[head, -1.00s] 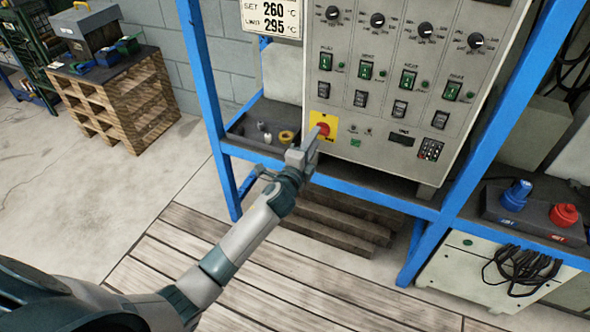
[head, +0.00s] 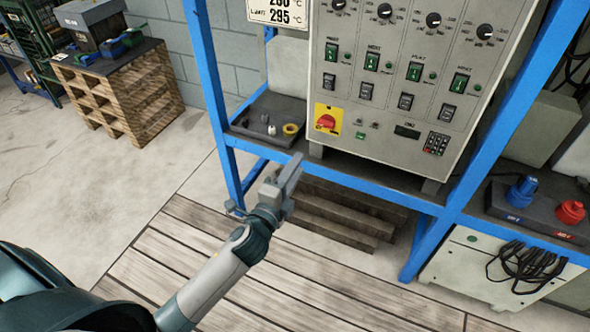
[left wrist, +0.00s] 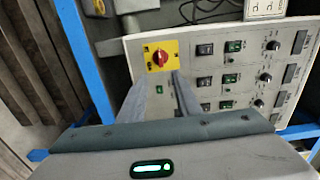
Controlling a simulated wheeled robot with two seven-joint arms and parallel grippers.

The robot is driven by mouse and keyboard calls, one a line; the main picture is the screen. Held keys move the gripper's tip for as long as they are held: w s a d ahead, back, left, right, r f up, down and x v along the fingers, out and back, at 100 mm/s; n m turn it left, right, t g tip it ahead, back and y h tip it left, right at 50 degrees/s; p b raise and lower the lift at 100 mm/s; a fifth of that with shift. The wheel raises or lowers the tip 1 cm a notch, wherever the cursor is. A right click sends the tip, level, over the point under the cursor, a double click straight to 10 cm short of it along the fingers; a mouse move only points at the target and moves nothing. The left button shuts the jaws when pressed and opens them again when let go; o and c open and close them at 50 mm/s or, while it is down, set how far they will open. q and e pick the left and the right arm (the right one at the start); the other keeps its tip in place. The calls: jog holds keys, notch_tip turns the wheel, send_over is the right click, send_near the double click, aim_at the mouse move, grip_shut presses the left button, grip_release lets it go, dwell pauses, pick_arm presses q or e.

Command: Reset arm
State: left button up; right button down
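The grey control panel (head: 378,118) hangs in a blue frame. At its lower left is a red rotary switch (head: 326,122) on a yellow plate. The switch also shows in the left wrist view (left wrist: 160,57), just beyond my fingertips. My left gripper (head: 290,168) is in front of and below the panel, apart from the switch. In the left wrist view its two fingers (left wrist: 160,80) stand apart with nothing between them. My right gripper is in neither view.
The blue frame (head: 215,110) and its lower rail are close beyond my left gripper. A dark tray (head: 250,125) with small items is left of the panel. Blue and red connectors (head: 571,212) sit at right.

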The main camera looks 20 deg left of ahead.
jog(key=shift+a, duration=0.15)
pick_arm(q)
jog(key=s+f+n+g, duration=0.3)
jog(key=s+f+n, duration=0.1)
jog(key=f, duration=1)
jog(key=s+f+n+g, duration=0.3)
jog(key=s+f, duration=0.2)
jog(key=f, duration=0.8)
jog(key=s+d+f+n+g+p, duration=0.1)
jog(key=s+d+f+n+g, duration=0.3)
jog(key=s+f, duration=1.7)
jog(key=s+n+g, duration=0.2)
jog(key=n, duration=0.3)
jog(key=shift+s+f+g+h+p, duration=0.15)
jog(key=shift+f+g+h+p, duration=0.15)
jog(key=shift+f, duration=0.05)
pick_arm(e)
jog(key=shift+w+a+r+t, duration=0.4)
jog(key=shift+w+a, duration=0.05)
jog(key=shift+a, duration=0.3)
pick_arm(q)
jog(key=shift+d, duration=0.15)
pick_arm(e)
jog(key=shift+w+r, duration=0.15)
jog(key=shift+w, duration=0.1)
